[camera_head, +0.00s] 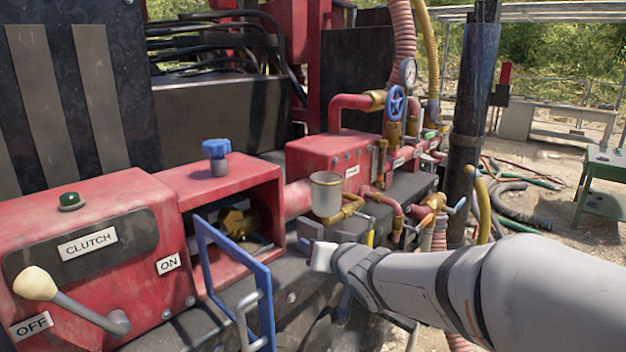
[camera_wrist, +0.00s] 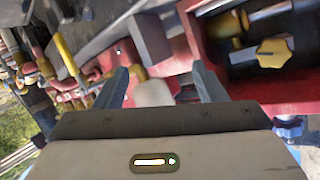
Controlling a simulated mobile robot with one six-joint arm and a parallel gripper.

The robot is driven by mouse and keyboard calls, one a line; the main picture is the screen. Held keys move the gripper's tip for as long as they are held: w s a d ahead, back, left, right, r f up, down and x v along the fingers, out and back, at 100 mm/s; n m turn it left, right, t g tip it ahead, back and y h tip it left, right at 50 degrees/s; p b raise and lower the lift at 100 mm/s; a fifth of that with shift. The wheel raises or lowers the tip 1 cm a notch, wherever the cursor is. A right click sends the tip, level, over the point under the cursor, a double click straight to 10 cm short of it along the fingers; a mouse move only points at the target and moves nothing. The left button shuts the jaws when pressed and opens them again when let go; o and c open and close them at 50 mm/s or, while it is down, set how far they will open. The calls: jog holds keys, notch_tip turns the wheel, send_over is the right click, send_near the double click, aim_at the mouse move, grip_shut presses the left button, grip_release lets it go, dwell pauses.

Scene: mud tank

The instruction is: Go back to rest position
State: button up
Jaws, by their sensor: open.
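My gripper (camera_head: 312,250) reaches in from the lower right in the head view, in front of the red machine housing. In the wrist view its two fingers (camera_wrist: 158,88) stand apart with nothing between them. Beyond them lie a pale cup and red pipework. The white cup (camera_head: 326,193) stands just above and behind the gripper in the head view; it shows as a pale shape in the wrist view (camera_wrist: 153,93). The blue-framed door (camera_head: 262,290) stands open to the left of the gripper, with a brass valve (camera_head: 240,222) in the box behind it.
A clutch lever with a cream knob (camera_head: 35,283) is at the lower left, by the OFF label. A blue handwheel (camera_head: 396,103), pressure gauge (camera_head: 408,72) and brass pipes stand behind the gripper. A green table (camera_head: 607,180) and hoses on open ground are at the right.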

jog(key=s+d+f+m+g+h, duration=0.1)
jog(key=s+d+f+g+h, duration=0.15)
jog(key=s+d+h, duration=0.4)
jog(key=s+d+f+g, duration=0.3)
jog(key=s+g, duration=0.1)
jog(key=s, duration=0.4)
jog(key=s+d+f+g+y, duration=0.1)
jog(key=s+d+f+g, duration=0.2)
jog(key=s, duration=0.6)
jog(key=shift+d+f+g, duration=0.35)
jog(key=shift+d+f, duration=0.05)
jog(key=shift+d, duration=0.4)
jog(key=shift+c, duration=0.4)
